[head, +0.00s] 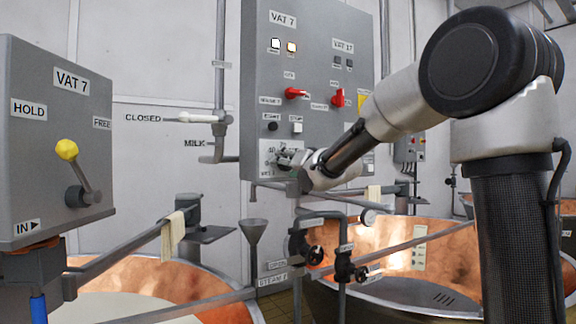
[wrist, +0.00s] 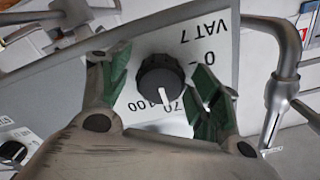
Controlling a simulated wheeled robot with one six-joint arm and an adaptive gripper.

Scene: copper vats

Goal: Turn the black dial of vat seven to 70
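The black dial (wrist: 160,80) of vat seven sits on a white scale plate (wrist: 222,62) marked VAT 7 in the wrist view. Its white mark is at the dial's lower edge, close to the numerals 70 and 100; the exact reading is hard to tell. My gripper (wrist: 158,82) is open, with one green-padded finger on each side of the dial. Gaps show between the pads and the dial, so it is not gripped. In the head view my gripper (head: 292,168) is at the lower part of the grey panel (head: 330,70) and covers much of the dial area.
The panel carries red switches (head: 297,93) and small buttons above my gripper. Pipes with black valve handles (head: 315,255) and a funnel (head: 254,232) stand below it. A VAT 7 box with a yellow-knobbed lever (head: 67,150) is at left. Copper vats (head: 150,275) stand below.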

